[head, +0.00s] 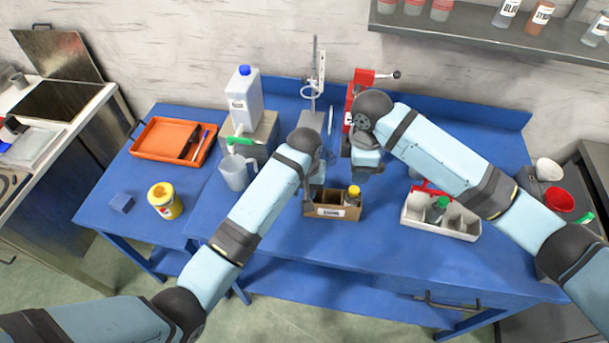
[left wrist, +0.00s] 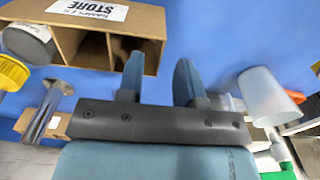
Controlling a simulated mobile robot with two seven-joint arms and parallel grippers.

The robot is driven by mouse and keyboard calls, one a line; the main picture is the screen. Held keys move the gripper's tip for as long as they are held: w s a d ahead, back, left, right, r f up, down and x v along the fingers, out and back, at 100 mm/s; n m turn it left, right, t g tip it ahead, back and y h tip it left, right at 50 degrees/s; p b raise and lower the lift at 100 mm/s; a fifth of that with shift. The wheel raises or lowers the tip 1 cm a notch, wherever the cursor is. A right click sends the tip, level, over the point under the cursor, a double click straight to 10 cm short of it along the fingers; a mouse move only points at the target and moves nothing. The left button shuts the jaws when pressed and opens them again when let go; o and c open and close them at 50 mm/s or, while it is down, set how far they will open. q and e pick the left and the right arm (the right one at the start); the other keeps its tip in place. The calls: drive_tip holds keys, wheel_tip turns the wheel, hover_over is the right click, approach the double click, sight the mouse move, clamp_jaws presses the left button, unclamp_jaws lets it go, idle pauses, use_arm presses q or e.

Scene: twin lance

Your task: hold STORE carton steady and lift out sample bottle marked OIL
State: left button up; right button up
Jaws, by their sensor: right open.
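The brown STORE carton (head: 322,211) stands on the blue table, its white label facing front. The left wrist view shows it upside down with empty compartments (left wrist: 88,45). My left gripper (head: 317,183) is at the carton's left end. In the left wrist view its two fingers (left wrist: 160,78) stand apart, on either side of the end wall, with gaps visible. My right gripper (head: 367,170) is open and empty, above and behind the bottle; the arm partly hides its fingers.
A white divided carton (head: 440,222) with a green-capped item stands to the right. A jug (head: 236,172), a white canister (head: 244,97), an orange tray (head: 160,140) and a yellow tub (head: 163,202) are left. A metal stand (head: 315,70) and red device (head: 360,85) stand behind.

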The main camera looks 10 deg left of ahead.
use_arm(q)
wheel_tip(320, 180, down, 6)
drive_tip(key=shift+f, duration=0.1)
idle(0.4)
clamp_jaws()
